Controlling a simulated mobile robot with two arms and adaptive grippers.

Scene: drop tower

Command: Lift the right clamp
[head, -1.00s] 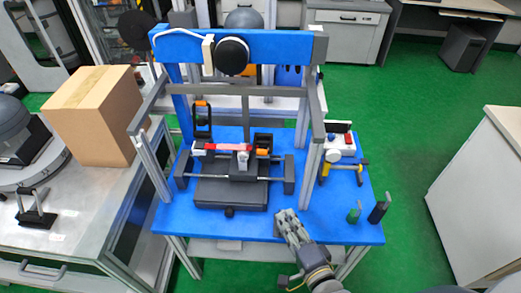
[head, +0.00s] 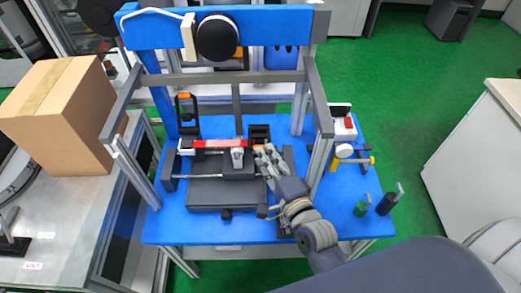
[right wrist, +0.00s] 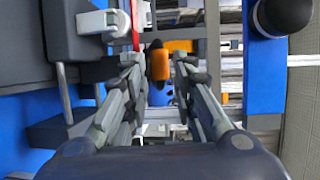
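The right clamp's orange tip (right wrist: 159,65) shows in the right wrist view, ahead and between my right gripper's two fingers (right wrist: 157,95). The fingers stand apart, with gaps on both sides of the tip. The clamp's black base (head: 259,132) shows just behind the fingers. The left clamp (head: 186,112), black with an orange top, stands upright at the left. My left gripper is not in view.
The blue bench (head: 200,231) carries the fixture with a red bar (head: 212,143). Grey frame posts (head: 320,160) stand close to the right of my gripper. A yellow-headed hammer (head: 352,160) and two small upright tools (head: 388,201) are at the right. A cardboard box (head: 65,115) is at the left.

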